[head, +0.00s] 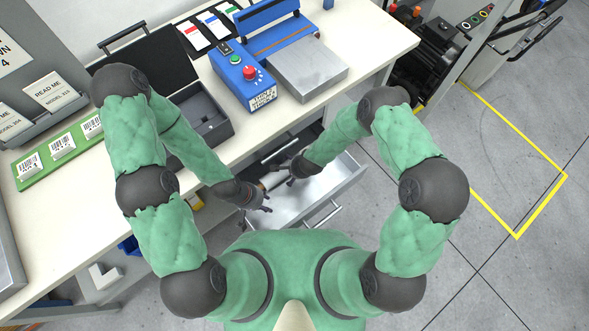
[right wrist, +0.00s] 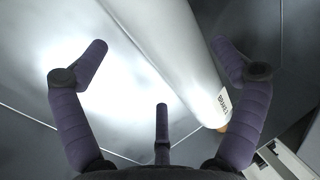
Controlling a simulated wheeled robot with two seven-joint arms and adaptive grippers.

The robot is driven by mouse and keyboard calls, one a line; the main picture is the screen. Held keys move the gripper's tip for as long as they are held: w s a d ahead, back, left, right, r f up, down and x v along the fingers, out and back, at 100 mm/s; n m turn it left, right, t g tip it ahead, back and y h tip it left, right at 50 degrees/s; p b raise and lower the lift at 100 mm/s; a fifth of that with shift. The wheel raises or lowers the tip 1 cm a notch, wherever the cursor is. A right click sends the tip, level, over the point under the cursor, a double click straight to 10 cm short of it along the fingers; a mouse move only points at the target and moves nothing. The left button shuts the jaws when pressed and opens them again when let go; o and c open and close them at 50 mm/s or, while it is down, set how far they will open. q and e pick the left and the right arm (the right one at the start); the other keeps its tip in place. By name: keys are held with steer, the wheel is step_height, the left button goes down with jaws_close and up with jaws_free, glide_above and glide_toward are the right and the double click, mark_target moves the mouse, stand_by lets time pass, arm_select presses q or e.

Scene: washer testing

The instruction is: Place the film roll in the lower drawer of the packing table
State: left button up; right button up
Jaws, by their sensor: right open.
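The film roll (right wrist: 165,45) is a long white cylinder with a small printed label and a brownish end, crossing the right wrist view between my spread fingers. In the head view it is mostly hidden by the grippers. My right gripper (head: 284,174) is open over the pulled-out metal drawer (head: 345,180) of the packing table; its fingers also show in the right wrist view (right wrist: 165,85), apart from each other. My left gripper (head: 264,199) is close below it, at the drawer's left part; its grasp is too small to tell. I cannot tell whether the roll touches the drawer floor.
The white packing table (head: 340,60) bears a blue sealing machine (head: 250,82) with a red button, an open black case (head: 207,122) and a green card rack (head: 62,148). The drawer's right part looks clear. Dark equipment (head: 440,50) stands at upper right.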

steer(key=p+v, duration=0.4)
steer(key=v, duration=0.8)
steer(key=s+d+n+g, duration=0.1)
steer(key=s+d+n, duration=0.1)
steer(key=s, duration=0.1)
steer(key=s+d+n+g, duration=0.1)
steer(key=s+n, duration=0.2)
steer(key=s, duration=0.1)
steer(key=s+d+n+y, duration=0.1)
steer(key=s+d+n, duration=0.1)
steer(key=s, duration=0.1)
steer(key=shift+s+d+n+g, duration=0.35)
steer(key=shift+n+g, duration=0.05)
steer(key=shift+s+r+n, duration=0.1)
steer(key=shift+s+n, duration=0.2)
steer(key=shift+s, duration=0.25)
steer(key=shift+d, duration=0.1)
